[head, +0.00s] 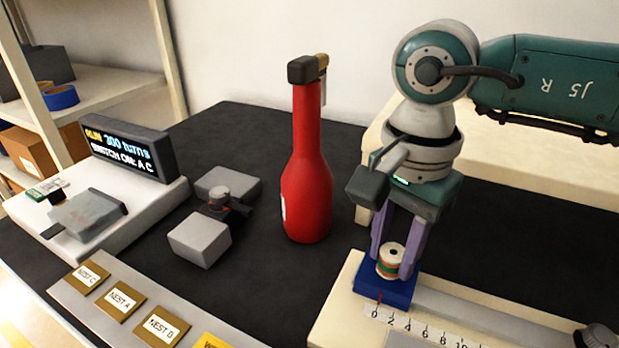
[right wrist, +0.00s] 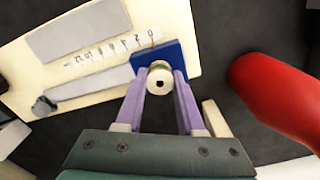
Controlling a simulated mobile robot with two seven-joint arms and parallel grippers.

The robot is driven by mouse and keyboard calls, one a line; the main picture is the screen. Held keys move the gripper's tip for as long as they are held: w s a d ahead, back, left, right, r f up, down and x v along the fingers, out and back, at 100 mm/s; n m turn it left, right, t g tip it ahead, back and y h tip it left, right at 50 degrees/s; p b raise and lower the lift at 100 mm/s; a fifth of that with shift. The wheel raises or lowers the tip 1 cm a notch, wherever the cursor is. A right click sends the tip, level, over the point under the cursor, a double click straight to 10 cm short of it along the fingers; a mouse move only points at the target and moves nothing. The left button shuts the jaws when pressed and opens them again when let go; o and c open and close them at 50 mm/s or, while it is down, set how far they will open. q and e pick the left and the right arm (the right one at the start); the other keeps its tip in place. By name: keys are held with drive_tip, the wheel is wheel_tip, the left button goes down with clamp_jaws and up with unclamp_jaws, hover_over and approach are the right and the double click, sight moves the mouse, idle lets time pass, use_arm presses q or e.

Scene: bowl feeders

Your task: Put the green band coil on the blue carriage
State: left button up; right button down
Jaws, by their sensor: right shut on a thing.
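The green band coil (head: 390,262) is a small pale spool with a green and copper-coloured winding. My right gripper (head: 396,258) points down with its purple fingers shut on the coil, one on each side. The blue carriage (head: 384,290) sits at the zero end of the scale, directly below the coil. In the right wrist view the coil (right wrist: 160,79) overlaps the carriage (right wrist: 152,58), between the fingertips (right wrist: 160,84). The coil looks upright and at the carriage's top; whether it touches cannot be told. My left gripper is not in view.
A tall red bottle (head: 307,190) stands left of my right gripper. A cream base (head: 340,315) carries the numbered scale (head: 425,328). Grey blocks (head: 200,240), a display (head: 125,150) and nest labels (head: 123,300) lie to the left. Dark table shows between them.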

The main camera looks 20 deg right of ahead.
drive_tip(key=c, duration=0.5)
unclamp_jaws()
